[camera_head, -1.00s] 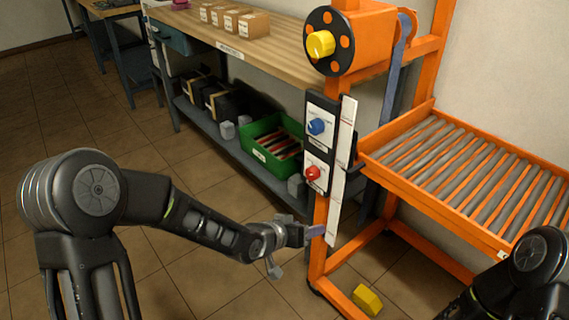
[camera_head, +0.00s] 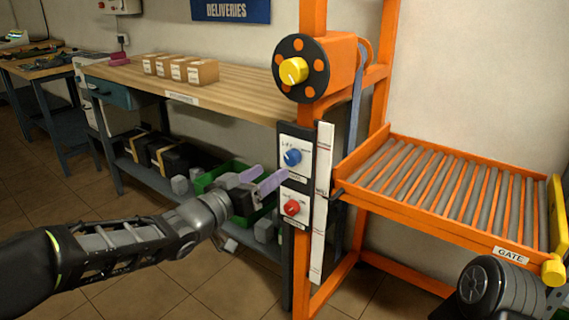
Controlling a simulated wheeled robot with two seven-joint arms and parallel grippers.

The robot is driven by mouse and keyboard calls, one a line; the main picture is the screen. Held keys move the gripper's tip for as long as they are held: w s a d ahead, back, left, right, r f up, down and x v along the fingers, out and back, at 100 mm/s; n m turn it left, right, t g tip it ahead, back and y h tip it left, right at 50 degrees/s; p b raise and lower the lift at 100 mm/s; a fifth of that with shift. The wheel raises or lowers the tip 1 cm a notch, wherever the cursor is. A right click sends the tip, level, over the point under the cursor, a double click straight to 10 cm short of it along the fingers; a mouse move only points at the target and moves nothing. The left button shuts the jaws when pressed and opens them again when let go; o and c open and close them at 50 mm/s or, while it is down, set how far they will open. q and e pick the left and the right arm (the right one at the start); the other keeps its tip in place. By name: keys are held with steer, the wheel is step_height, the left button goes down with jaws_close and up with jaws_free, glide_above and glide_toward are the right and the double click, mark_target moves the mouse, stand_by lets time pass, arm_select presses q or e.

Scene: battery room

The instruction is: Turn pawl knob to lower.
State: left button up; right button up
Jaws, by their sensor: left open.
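On the lift frame's front post, a blue knob (camera_head: 292,157) sits on the upper white plate (camera_head: 296,143). Small lettering by it seems to read LIFT on the left; the right word is too small to read surely. A red knob (camera_head: 291,207) sits on the lower plate. Which knob is the pawl knob cannot be read. My left gripper (camera_head: 273,173) is open and empty, its two lilac fingers pointing at the panel. The farther-right fingertip overlaps the panel's left edge, just below and left of the blue knob. Contact cannot be told. My right gripper is outside the view.
A yellow knob (camera_head: 293,71) sits on the black winch disc above. The orange roller table (camera_head: 430,232) with a GATE label is at right, near my right arm. A wooden bench (camera_head: 125,78) with boxes stands left; a green bin (camera_head: 205,181) is below it.

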mark_target(289, 160)
arm_select(q)
steer(key=b+x, duration=0.1)
steer(key=x, duration=0.6)
steer(key=shift+w+d, duration=0.1)
steer(key=shift+d, duration=0.05)
jaws_close()
stand_by(0.4)
